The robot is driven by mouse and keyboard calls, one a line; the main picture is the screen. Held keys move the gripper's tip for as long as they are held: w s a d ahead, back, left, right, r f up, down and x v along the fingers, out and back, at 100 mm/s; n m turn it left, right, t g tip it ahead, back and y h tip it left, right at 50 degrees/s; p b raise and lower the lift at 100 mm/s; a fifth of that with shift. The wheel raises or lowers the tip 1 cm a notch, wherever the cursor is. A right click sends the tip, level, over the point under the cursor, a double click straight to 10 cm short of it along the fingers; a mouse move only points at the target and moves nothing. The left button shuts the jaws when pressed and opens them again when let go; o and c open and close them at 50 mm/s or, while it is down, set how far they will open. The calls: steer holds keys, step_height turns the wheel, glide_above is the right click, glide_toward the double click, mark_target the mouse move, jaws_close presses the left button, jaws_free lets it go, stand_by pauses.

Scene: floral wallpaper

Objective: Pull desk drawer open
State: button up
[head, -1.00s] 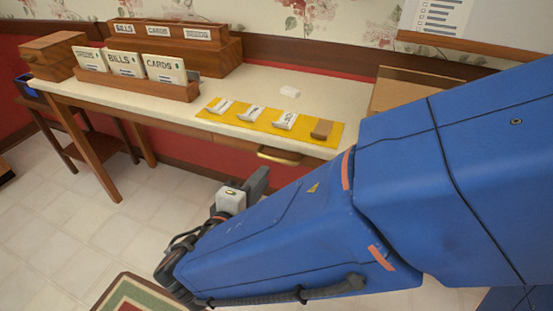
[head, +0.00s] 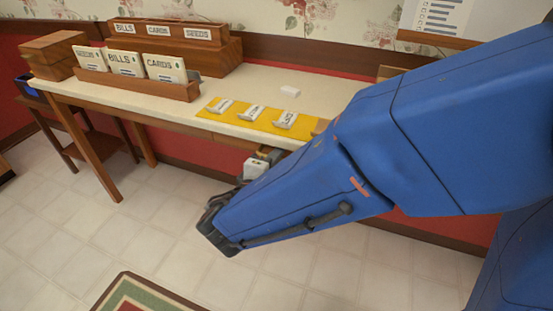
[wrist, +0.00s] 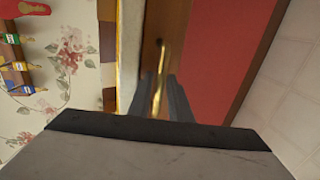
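The desk drawer's brown wooden front (wrist: 152,50) shows in the wrist view, with its brass bar handle (wrist: 158,83) running along it. In the head view the drawer front (head: 190,130) is under the white desktop, and the handle is hidden behind my gripper and arm. My gripper (wrist: 163,82) is at the handle. In the head view my gripper (head: 268,156) is just below the desk's front edge. The drawer appears closed.
The desk (head: 235,90) carries a wooden card holder (head: 150,88), a wooden organizer (head: 180,50) and a yellow mat (head: 212,109) with small white pieces. A rug (head: 140,290) lies on the tiled floor. The floor before the desk is mostly clear.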

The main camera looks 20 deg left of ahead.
steer(key=shift+c, duration=0.4)
jaws_close()
steer(key=shift+s, duration=0.15)
steer(key=f+v, duration=0.2)
steer(key=v, duration=0.9)
steer(key=f+v, duration=0.2)
steer(key=v, duration=0.9)
steer(key=shift+s, duration=0.35)
steer(key=shift+a+f, duration=0.1)
steer(key=shift+o, duration=0.4)
jaws_free()
steer(key=shift+s, duration=0.1)
